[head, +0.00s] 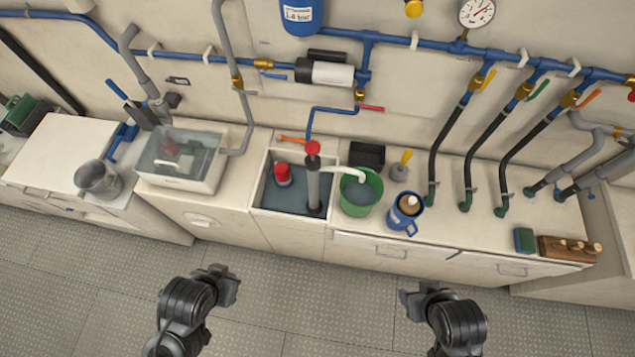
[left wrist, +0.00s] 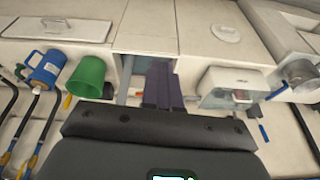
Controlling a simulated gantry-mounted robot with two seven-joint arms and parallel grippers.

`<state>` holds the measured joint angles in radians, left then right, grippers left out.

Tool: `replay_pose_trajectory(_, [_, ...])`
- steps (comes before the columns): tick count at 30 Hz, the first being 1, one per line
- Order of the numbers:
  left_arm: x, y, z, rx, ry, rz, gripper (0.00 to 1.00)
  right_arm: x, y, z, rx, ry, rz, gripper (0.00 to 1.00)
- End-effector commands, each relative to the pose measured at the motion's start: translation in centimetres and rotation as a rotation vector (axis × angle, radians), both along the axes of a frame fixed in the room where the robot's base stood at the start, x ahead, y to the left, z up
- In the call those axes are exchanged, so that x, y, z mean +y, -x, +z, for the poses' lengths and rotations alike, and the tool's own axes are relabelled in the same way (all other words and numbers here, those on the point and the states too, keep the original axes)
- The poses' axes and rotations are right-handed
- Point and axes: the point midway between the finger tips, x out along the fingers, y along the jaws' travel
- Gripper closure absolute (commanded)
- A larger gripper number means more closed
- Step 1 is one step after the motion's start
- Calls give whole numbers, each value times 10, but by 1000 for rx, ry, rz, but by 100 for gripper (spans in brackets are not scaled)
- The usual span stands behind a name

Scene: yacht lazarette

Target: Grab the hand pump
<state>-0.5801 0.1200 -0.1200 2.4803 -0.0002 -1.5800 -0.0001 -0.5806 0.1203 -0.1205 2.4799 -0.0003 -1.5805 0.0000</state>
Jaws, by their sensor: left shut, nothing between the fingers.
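The hand pump (head: 313,185) is a grey upright tube with a red knob on top. It stands in the open water-filled well (head: 270,208), and its white spout reaches over the green bucket (head: 361,195). My left gripper (head: 226,284) is shut and empty, in front of the counter, left of and below the pump in the head view. In the left wrist view its closed fingers (left wrist: 163,86) point toward the counter; the pump is not clearly visible there. My right gripper (head: 417,295) is in front of the counter, to the right; its finger gap is unclear.
A red float-like object (head: 283,175) sits in the well beside the pump. A clear-lidded tank (head: 180,157) stands left of it. A blue mug (head: 405,214) and a yellow-handled tool (head: 401,166) are right of the bucket. The floor before the counter is clear.

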Motion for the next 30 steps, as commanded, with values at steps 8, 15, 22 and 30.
replay_pose_trajectory(8, [0, 0, 0, 0, 0, 0, 60, 0, 0, 0, 0, 0, 0, 45])
replay_pose_trajectory(15, [0, 0, 0, 0, 0, 0, 25, 0, 0, 0, 0, 0, 0, 45])
replay_pose_trajectory(22, [0, 0, 0, 0, 0, 0, 25, 0, 0, 0, 0, 0, 0, 45])
replay_pose_trajectory(30, [-1, -9, 3, -52, -47, -159, 25, 0, 0, 0, -1, 0, 0, 45])
